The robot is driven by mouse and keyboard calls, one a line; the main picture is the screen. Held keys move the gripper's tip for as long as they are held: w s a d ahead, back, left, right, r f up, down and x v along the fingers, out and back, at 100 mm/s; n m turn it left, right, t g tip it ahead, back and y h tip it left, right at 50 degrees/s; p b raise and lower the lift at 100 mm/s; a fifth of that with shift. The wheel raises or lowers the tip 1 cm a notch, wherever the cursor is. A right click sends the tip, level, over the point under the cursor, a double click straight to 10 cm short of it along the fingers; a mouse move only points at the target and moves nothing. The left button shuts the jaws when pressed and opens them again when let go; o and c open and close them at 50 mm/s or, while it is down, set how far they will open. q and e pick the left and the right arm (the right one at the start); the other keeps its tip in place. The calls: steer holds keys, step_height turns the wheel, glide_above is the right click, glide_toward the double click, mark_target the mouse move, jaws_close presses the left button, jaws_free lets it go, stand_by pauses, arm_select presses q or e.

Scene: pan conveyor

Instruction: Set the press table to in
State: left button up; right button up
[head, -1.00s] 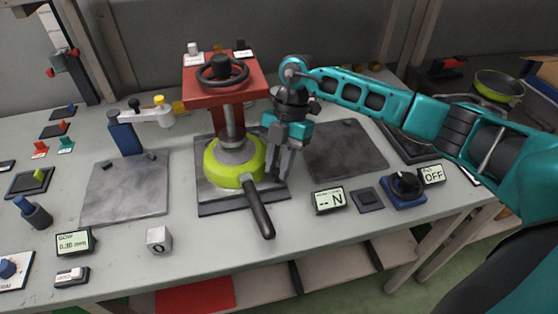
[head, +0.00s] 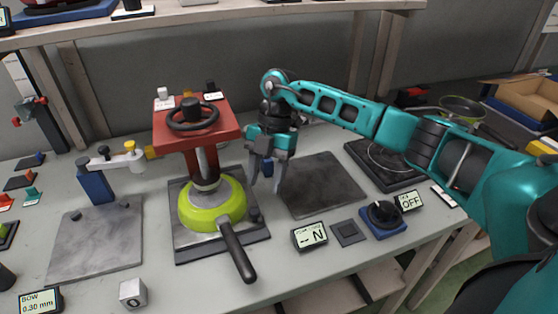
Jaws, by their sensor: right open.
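A red press (head: 196,125) with a black handwheel stands at the middle left of the bench. The dark flat press table (head: 188,252) lies under it. A lime green pan (head: 190,210) sits on that table beneath the press ram, its black handle pointing to the front right. A small dark knob (head: 256,215) shows at the table's right side. My right gripper (head: 266,188) points down just right of the pan, behind this knob. Its fingers are apart, with nothing seen between them. I cannot tell whether it touches the table. My left gripper is out of view.
A grey plate (head: 318,187) lies right of the gripper. A display reading "-- N" (head: 309,236), a small dark pad (head: 347,233) and a blue-based dial (head: 382,218) stand at the front right. Another grey plate (head: 95,245) lies left. A shelf (head: 220,12) spans the back.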

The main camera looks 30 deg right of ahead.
steer(key=w+d, duration=0.1)
steer(key=d, duration=0.1)
steer(key=w+d, duration=0.2)
steer(key=w+d+b, duration=0.1)
steer(key=d, duration=0.2)
steer(key=shift+w+d, duration=0.1)
steer(key=shift+w, duration=0.05)
stand_by(0.4)
